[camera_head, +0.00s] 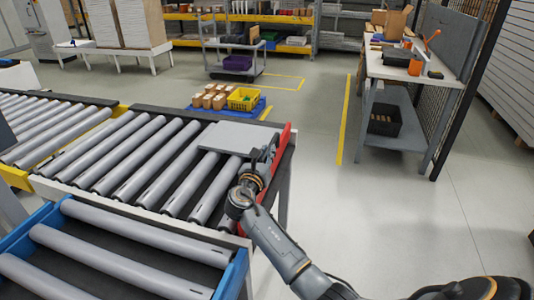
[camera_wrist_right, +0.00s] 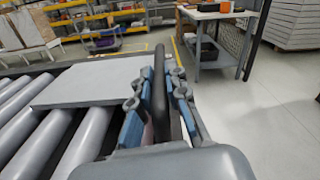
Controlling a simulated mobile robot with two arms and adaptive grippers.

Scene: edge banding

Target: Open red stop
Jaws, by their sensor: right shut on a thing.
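The red stop (camera_head: 286,138) is a narrow red bar along the right end of the roller conveyor in the head view. It stands upright at the edge. A flat grey panel (camera_head: 236,137) lies on the rollers just left of it, and this panel also shows in the right wrist view (camera_wrist_right: 95,80). My right gripper (camera_head: 264,155) is at the stop, its fingers partly hidden by my wrist. In the right wrist view the gripper (camera_wrist_right: 158,95) has its blue-grey fingers on both sides of a dark upright bar, which looks like part of the stop. My left gripper is not in view.
Grey rollers (camera_head: 130,160) fill the conveyor to the left. A blue-framed roller section (camera_head: 120,250) is in front. A workbench (camera_head: 405,68) with tools stands at the back right. A yellow crate (camera_head: 243,99) and small boxes sit behind the conveyor. The floor to the right is clear.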

